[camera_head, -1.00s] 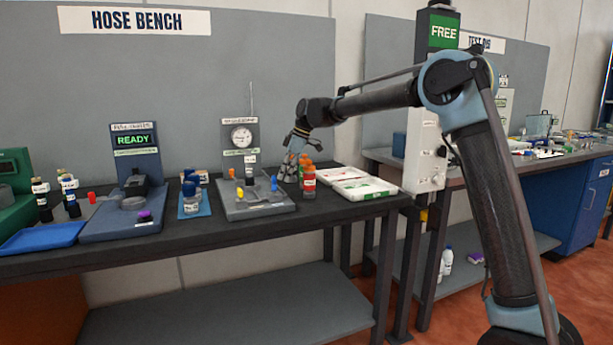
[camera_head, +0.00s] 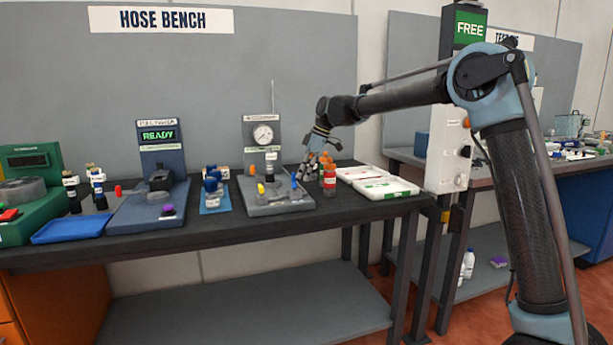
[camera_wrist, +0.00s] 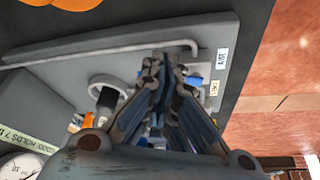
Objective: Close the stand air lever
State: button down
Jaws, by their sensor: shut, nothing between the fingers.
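The grey stand (camera_head: 276,203) with a round gauge (camera_head: 263,134) on its back panel stands on the hose bench. A yellow lever (camera_head: 261,188) and a blue lever (camera_head: 294,182) show on its base. In the wrist view the grey base (camera_wrist: 120,45) carries a small tag that seems to read AIR (camera_wrist: 222,57), and a blue part (camera_wrist: 193,80) sits partly behind my fingers. My gripper (camera_head: 304,172) is shut and empty, pointing down over the right side of the stand, close to the blue lever. In the wrist view its fingertips (camera_wrist: 166,62) hide part of the base. I cannot tell whether they touch anything.
Orange-capped red bottles (camera_head: 329,180) stand just right of the stand. A blue mat (camera_head: 214,206) with blue-capped items and the READY unit (camera_head: 158,135) stand left. The bench front edge is clear.

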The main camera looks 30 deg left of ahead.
jog(key=w+d+r, duration=0.2)
jog(key=d+r, duration=0.5)
jog(key=r, duration=0.2)
jog(key=shift+w, duration=0.35)
jog(key=shift+d+r, duration=0.1)
jog(key=s+d+f+m+t, duration=0.1)
jog(key=d+f+m, duration=0.15)
jog(key=d, duration=0.95)
jog(key=s+d+f+m+t+h, duration=0.1)
jog(key=d+m, duration=0.3)
jog(key=d, duration=0.8)
jog(key=s+d+f+m+t, duration=0.1)
jog(key=d+m, duration=0.2)
jog(key=d, duration=0.9)
jog(key=s+d+f+m+h, duration=0.3)
jog(key=s+d+f+m, duration=0.9)
jog(key=s+d+f, duration=1)
notch_tip(320, 180, down, 2)
jog(key=d, duration=0.3)
jog(key=shift+s+t, duration=0.2)
jog(key=shift+t, duration=0.2)
